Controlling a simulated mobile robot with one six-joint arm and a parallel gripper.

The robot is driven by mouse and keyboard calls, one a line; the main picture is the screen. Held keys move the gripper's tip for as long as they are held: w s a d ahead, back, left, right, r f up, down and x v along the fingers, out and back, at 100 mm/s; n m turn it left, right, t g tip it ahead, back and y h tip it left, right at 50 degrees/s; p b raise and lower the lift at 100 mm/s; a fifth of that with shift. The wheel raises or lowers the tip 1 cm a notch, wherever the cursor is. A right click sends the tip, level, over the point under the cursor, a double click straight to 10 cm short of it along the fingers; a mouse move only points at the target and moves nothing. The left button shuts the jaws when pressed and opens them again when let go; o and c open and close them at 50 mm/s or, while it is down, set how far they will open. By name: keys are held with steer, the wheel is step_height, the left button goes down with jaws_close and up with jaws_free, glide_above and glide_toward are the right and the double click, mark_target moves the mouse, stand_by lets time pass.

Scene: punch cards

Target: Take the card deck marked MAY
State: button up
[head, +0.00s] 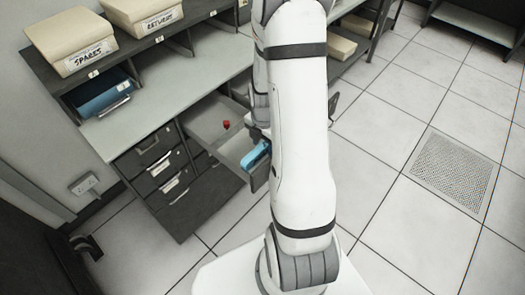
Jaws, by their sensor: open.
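An open drawer (207,121) is pulled out below the counter. A blue block (256,156), perhaps a card deck, is at its front end beside my arm; no marking on it can be read, so I cannot tell if it is MAY. My gripper (259,133) shows only as a dark part at the left edge of my arm, just above the blue block. It is open, and most of it is hidden behind my arm. I cannot tell whether it touches the block.
A small red object (226,125) is inside the drawer. Shut labelled drawers (165,170) are to its left. Boxes marked SPARES (72,42) and RETURNS (143,14) stand on the shelf above a blue tray (103,98). The tiled floor at right is clear around a vent grille (452,168).

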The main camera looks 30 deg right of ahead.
steer(key=shift+f, duration=0.5)
steer(key=shift+c, duration=0.5)
jaws_close()
